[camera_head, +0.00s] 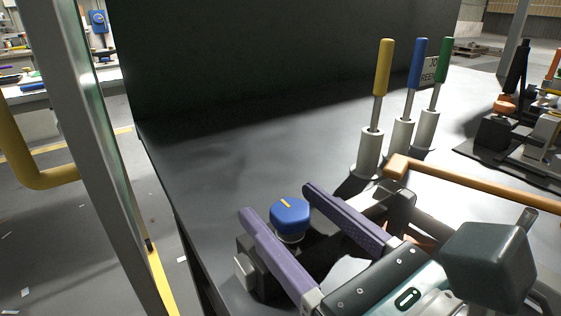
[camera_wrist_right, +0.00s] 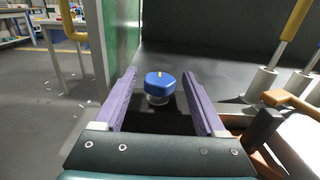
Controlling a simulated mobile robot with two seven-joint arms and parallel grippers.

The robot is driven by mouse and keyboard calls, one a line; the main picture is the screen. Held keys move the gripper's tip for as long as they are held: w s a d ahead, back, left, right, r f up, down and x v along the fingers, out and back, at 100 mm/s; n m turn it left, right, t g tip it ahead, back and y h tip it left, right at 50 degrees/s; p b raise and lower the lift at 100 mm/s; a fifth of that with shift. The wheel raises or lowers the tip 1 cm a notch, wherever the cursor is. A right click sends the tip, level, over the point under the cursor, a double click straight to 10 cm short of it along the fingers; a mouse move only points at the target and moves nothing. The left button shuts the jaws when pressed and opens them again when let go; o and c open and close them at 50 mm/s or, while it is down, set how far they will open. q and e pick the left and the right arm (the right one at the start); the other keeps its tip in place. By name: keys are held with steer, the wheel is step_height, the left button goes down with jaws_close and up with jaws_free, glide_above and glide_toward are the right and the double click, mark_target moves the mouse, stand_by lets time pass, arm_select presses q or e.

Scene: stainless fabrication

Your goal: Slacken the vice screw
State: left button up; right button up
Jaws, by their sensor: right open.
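The vice screw has a blue faceted knob (camera_head: 290,216) with a yellow mark on its top. It sits on a dark block, the vice (camera_head: 262,268), near the left edge of the bench. My right gripper (camera_head: 277,200) is open, with its two purple fingers on either side of the knob. In the right wrist view the knob (camera_wrist_right: 160,82) stands between the fingertips, with gaps on both sides. Much of the vice is hidden behind the fingers and gripper body. My left gripper is not in view.
Yellow (camera_head: 382,68), blue (camera_head: 418,62) and green (camera_head: 443,60) handled tools stand in pale holders behind the vice. An orange-brown bar (camera_head: 470,184) runs to the right of my gripper. A grey post (camera_head: 100,150) stands left of the bench. The bench's back left is clear.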

mark_target(280, 204)
steer(key=shift+x, duration=1.85)
jaws_close()
